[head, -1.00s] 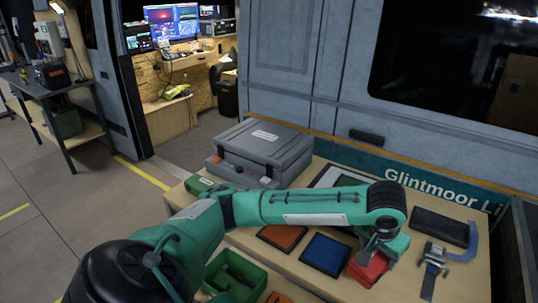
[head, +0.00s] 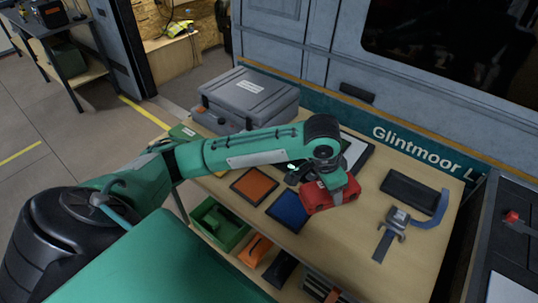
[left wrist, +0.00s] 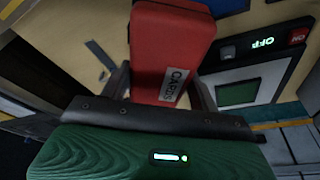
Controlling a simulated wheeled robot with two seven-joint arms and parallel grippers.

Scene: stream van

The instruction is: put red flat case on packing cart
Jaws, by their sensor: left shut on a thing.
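The red flat case (head: 328,195) is in my left gripper (head: 322,182), over the right-middle part of the wooden bench (head: 345,255). It seems raised a little off the bench top. In the left wrist view the red case (left wrist: 172,50) sits between the two dark fingers of the left gripper (left wrist: 162,95), with a label reading "CARDS" or similar. A dark cart-like unit (head: 478,255) with a red knob stands at the right edge, partly cut off; I cannot tell surely that it is the packing cart. My right gripper is not in view.
On the bench are a grey hard case (head: 248,98), an orange panel (head: 254,185), a blue panel (head: 288,210), a black flat case (head: 408,190) and a clamp-like metal tool (head: 395,225). A green bin (head: 220,225) is below the front edge. The van wall stands behind.

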